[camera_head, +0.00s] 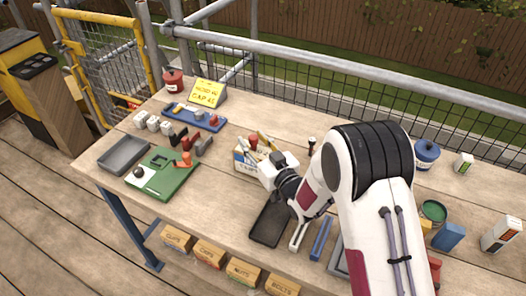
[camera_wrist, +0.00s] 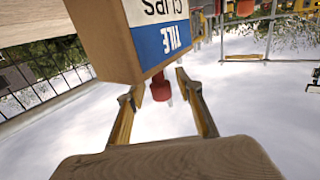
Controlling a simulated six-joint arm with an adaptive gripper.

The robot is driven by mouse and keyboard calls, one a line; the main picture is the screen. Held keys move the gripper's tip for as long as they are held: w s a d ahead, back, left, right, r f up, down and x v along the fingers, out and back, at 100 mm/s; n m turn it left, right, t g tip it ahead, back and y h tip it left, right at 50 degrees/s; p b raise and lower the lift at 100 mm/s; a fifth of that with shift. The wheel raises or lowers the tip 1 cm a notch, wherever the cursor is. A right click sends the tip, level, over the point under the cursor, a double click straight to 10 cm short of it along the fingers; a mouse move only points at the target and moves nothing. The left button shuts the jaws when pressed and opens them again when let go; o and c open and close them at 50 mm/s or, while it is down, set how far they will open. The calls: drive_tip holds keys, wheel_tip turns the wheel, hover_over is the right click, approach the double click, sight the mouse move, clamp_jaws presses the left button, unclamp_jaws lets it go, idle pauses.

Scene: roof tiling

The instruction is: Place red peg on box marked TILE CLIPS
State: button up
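The TILE CLIPS box (camera_wrist: 160,38) fills the upper middle of the wrist view, its blue and white label upside down there. In the head view the box (camera_head: 241,166) stands mid-table, partly hidden by my gripper. The red peg (camera_wrist: 160,88) shows against the box's top edge in the wrist view. In the head view a red piece (camera_head: 253,141) shows at the top of the box. My gripper (camera_wrist: 157,90) is open, its yellowish fingers on either side of the peg with visible gaps. Whether the peg's base touches the box is hidden.
Left of the box are a green board (camera_head: 163,181), a grey tray (camera_head: 123,154), white cubes (camera_head: 153,123) and a blue tray (camera_head: 184,118). A black tray (camera_head: 269,222) and blue bar (camera_head: 321,239) lie in front. A blue pot (camera_head: 426,153) stands right. My arm covers the table's middle right.

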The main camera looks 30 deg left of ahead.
drive_tip(key=shift+d+r, duration=0.1)
drive_tip(key=v, duration=1.1)
drive_tip(key=shift+s+d, duration=0.3)
drive_tip(key=shift+w+d, duration=0.1)
idle(0.7)
drive_tip(key=w+d+r+m+h, duration=0.15)
drive_tip(key=d+r+h, duration=0.25)
drive_tip(key=d, duration=0.5)
drive_tip(key=d+r+m+h, duration=0.25)
drive_tip(key=d+r, duration=0.25)
drive_tip(key=d, duration=0.3)
drive_tip(key=w+d+r+m+h, duration=0.15)
drive_tip(key=d+r+h, duration=0.25)
drive_tip(key=d, duration=0.5)
drive_tip(key=s+d+r+m+g+h, duration=0.2)
drive_tip(key=s+d+r+m+h, duration=0.1)
drive_tip(key=s+d, duration=0.9)
drive_tip(key=s+d+m+g, duration=0.2)
drive_tip(key=s, duration=1.4)
drive_tip(key=shift+f+h, duration=0.2)
drive_tip(key=shift+h, duration=0.15)
